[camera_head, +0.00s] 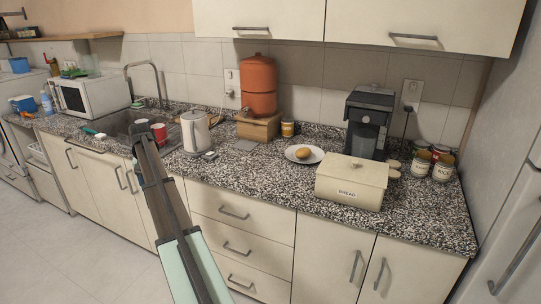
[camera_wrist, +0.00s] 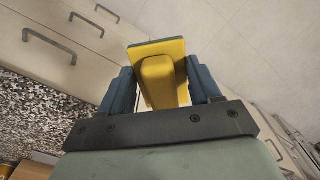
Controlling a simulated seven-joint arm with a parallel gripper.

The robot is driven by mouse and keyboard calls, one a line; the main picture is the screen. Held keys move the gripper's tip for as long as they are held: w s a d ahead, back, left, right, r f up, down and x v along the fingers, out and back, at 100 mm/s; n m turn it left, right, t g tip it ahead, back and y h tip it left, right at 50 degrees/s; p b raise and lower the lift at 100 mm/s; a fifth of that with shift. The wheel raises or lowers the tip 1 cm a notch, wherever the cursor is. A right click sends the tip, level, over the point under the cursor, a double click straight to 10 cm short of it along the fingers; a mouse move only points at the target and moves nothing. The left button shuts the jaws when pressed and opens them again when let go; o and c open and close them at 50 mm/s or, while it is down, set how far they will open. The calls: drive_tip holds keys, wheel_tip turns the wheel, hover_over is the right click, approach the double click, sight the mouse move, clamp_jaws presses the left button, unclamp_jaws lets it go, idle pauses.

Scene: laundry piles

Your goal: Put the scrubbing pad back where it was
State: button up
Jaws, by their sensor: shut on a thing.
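The scrubbing pad (camera_wrist: 160,68) is yellow with a thin dark grey-green layer along its far edge. My gripper (camera_wrist: 163,88) is shut on it, with one blue-grey finger on each side. In the wrist view, pale floor shows behind the pad and the cabinet fronts are at the left. In the head view, my gripper (camera_head: 143,143) reaches toward the counter in front of the sink (camera_head: 118,124). The pad cannot be made out in the head view.
The speckled counter (camera_head: 275,178) holds a kettle (camera_head: 195,132), red cup (camera_head: 159,133), orange container (camera_head: 258,87), plate (camera_head: 291,154), bread box (camera_head: 351,182), coffee machine (camera_head: 368,122) and several cans. A small green item (camera_head: 137,105) is behind the sink. A microwave (camera_head: 92,95) stands left.

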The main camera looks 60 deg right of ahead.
drive_tip(key=s+d+r+m, duration=0.1)
drive_tip(key=s+d, duration=0.2)
drive_tip(key=d, duration=0.5)
drive_tip(key=s+d+r+m, duration=0.1)
drive_tip(key=s+d+m, duration=0.1)
drive_tip(key=d, duration=0.6)
drive_tip(key=s+d+r+m, duration=0.1)
drive_tip(key=s+d+r, duration=0.1)
drive_tip(key=d, duration=0.7)
drive_tip(key=shift+s, duration=0.9)
drive_tip(key=s+d+r+m, duration=0.25)
drive_tip(key=s+d, duration=0.55)
drive_tip(key=d, duration=0.4)
drive_tip(key=m, duration=0.2)
approach(272, 155)
drive_tip(key=shift+f, duration=3.05)
drive_tip(key=shift+f, duration=0.1)
drive_tip(key=o, duration=1.1)
wheel_tip(272, 155, up, 12)
